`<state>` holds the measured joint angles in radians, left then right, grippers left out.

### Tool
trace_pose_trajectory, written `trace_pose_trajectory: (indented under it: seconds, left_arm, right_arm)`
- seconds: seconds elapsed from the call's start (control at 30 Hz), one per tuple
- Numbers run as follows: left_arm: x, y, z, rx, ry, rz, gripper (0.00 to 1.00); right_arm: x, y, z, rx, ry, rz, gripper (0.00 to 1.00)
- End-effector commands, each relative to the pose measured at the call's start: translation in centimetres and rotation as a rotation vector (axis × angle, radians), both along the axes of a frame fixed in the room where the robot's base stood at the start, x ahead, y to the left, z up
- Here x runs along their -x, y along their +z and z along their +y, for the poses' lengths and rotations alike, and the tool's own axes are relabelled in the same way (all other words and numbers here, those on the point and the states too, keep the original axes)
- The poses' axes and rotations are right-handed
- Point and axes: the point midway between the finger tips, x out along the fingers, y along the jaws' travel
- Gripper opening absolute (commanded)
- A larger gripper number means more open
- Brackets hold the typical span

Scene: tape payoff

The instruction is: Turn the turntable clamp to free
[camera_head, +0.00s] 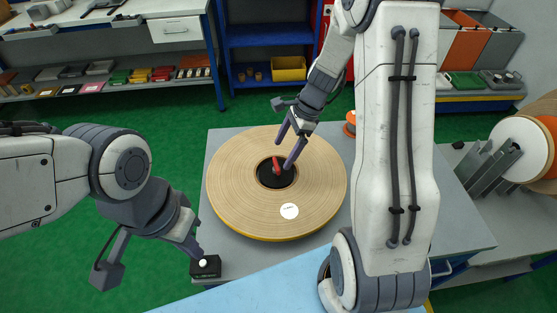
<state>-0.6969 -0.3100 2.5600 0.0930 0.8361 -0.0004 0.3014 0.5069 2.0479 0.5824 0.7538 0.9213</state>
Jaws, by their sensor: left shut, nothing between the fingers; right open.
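The turntable carries a wide tan tape roll (240,200) on a grey table. At its centre is a black hub (268,181) with a red clamp handle (277,168). My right gripper (283,152) is open above the hub, its fingers on either side near the red handle. Whether the fingers touch the handle cannot be told. My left gripper (200,254) is shut and empty at the table's front left, right above a small black box (206,267) with a pale button on top. Its fingertips are at or very near the button.
A white round label (289,211) lies on the roll. An orange spool (350,125) stands behind it to the right. A rack with grey plates (490,168) and a large white-faced reel (522,146) are at the right. Shelves with bins line the back.

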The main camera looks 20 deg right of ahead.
Motion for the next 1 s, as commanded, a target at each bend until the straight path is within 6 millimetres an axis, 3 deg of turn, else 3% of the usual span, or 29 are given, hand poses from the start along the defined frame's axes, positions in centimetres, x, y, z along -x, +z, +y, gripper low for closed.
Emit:
trace_pose_trajectory:
  seconds: [0.1, 0.23, 0.63, 0.67, 0.87, 0.9, 1.0]
  left_arm:
    - [0.0, -0.3, 0.0, 0.000, 0.000, 0.000, 0.00]
    - [0.0, -0.5, 0.0, 0.000, 0.000, 0.000, 0.00]
    - [0.0, -0.5, 0.0, 0.000, 0.000, 0.000, 0.00]
    - [0.0, -0.5, 0.0, 0.000, 0.000, 0.000, 0.00]
    - [0.0, -0.5, 0.0, 0.000, 0.000, 0.000, 0.00]
    - [0.0, -0.5, 0.0, 0.000, 0.000, 0.000, 0.00]
    - [0.0, -0.5, 0.0, 0.000, 0.000, 0.000, 0.00]
  right_arm:
    - [0.0, -2.1, 0.9, 0.000, 0.002, 0.004, 1.00]
    - [-0.1, -3.6, 1.5, 0.000, 0.003, 0.002, 1.00]
    - [-0.2, -4.4, 1.8, 0.001, 0.003, -0.001, 1.00]
    - [-0.2, -4.4, 1.8, 0.001, 0.003, -0.001, 0.96]
    - [-0.2, -4.3, 1.8, 0.001, 0.003, -0.001, 0.20]
    - [-0.2, -4.3, 1.8, 0.001, 0.003, -0.001, 0.14]
    - [-0.2, -4.3, 1.8, 0.001, 0.005, -0.001, 0.14]
